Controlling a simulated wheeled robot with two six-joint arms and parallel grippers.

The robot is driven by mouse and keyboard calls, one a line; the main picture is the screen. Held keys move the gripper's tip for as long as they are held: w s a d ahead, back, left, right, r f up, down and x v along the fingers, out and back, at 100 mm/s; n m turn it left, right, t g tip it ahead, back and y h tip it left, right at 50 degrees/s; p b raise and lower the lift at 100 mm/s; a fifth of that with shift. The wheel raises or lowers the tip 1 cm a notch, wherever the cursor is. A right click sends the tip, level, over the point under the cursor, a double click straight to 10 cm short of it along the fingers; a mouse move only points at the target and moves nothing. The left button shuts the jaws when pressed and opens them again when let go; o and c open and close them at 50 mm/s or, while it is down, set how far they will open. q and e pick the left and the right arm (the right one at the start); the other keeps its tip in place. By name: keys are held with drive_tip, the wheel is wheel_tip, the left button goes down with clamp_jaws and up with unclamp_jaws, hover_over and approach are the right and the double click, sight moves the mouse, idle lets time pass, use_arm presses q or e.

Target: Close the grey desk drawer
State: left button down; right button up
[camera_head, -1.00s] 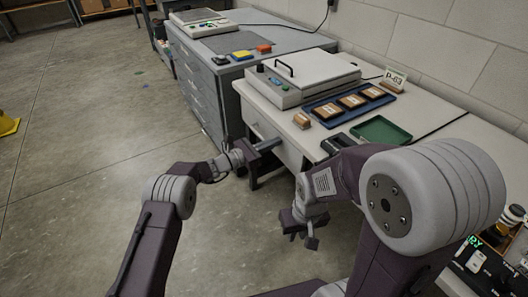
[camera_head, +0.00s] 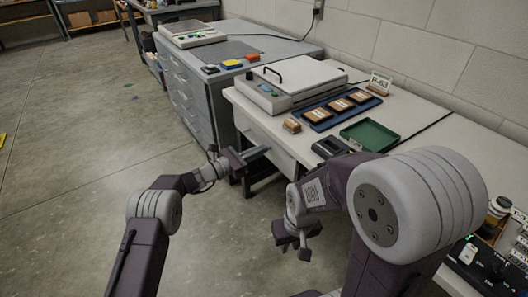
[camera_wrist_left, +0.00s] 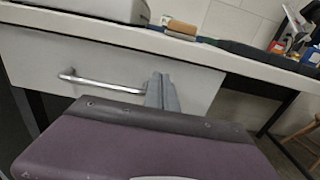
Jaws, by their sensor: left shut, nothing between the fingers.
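The grey desk drawer (camera_wrist_left: 125,65) has a pale grey front under the white desktop. In the left wrist view its metal bar handle (camera_wrist_left: 105,85) is left of my left gripper. The drawer front also shows in the head view (camera_head: 284,160), partly behind the left gripper. I cannot tell how far the drawer stands out. My left gripper (camera_head: 257,153) is shut and empty, its fingers in front of the drawer face. The fingertips (camera_wrist_left: 162,90) overlap the front right of the handle; contact is unclear. My right gripper (camera_head: 294,247) hangs low over the floor, fingers apart, seemingly empty.
The white desktop (camera_head: 400,122) bears a press (camera_head: 290,85), a blue tray (camera_head: 320,116) and a green tray (camera_head: 370,134). A grey cabinet (camera_head: 190,90) with several drawers adjoins the desk.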

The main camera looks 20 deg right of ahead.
use_arm(q)
drive_tip(key=p+v, duration=0.3)
drive_tip(key=v, duration=0.8)
